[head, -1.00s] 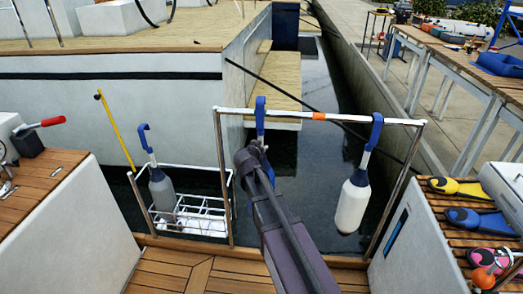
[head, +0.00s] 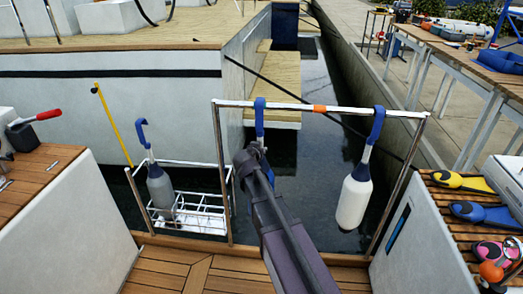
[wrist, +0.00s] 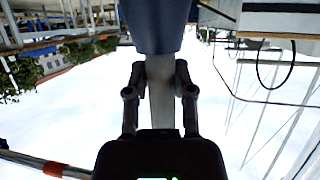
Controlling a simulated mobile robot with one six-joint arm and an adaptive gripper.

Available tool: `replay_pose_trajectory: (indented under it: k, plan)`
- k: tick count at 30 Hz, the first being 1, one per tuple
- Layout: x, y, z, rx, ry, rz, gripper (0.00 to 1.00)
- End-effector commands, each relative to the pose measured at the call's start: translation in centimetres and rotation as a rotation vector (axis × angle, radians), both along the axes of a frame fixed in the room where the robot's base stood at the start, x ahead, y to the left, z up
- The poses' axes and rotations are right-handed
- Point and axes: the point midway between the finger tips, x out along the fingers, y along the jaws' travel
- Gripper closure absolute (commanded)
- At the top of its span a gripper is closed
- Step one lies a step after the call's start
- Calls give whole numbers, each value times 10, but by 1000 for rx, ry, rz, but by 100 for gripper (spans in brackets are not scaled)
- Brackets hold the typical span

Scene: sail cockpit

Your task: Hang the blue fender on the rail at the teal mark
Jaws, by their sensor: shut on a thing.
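My gripper (wrist: 159,88) is shut on the pale neck of the blue fender; the dark blue body (wrist: 155,22) fills the top of the wrist view. In the head view my arm hides most of the fender. Its blue hook (head: 260,115) shows at the white rail (head: 290,106), left of an orange mark (head: 319,109). The hook's top stands just above the rail, about as high as the neighbouring fender's hook. I cannot tell whether the rail bears its weight. No teal mark shows in either view.
A white fender (head: 354,200) hangs by a blue hook near the rail's right end. A grey fender (head: 160,187) stands in a white wire rack (head: 205,222) at left. Flippers (head: 462,181) lie on the right bench. Open water lies beyond the rail.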

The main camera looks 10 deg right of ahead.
Motion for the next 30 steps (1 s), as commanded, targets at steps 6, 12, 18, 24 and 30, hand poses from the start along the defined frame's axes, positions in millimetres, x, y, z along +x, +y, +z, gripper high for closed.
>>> replay_pose_trajectory:
  k: [6, 12, 18, 24, 30]
  plan:
    - [0, 0, 1, -1, 0, 0, 44]
    - [0, 0, 0, 0, 0, 0, 28]
    - [0, 0, 0, 1, 0, 0, 28]
    - [-7, 2, -2, -37, 19, 4, 28]
    - [-25, 9, -6, -147, 76, 15, 28]
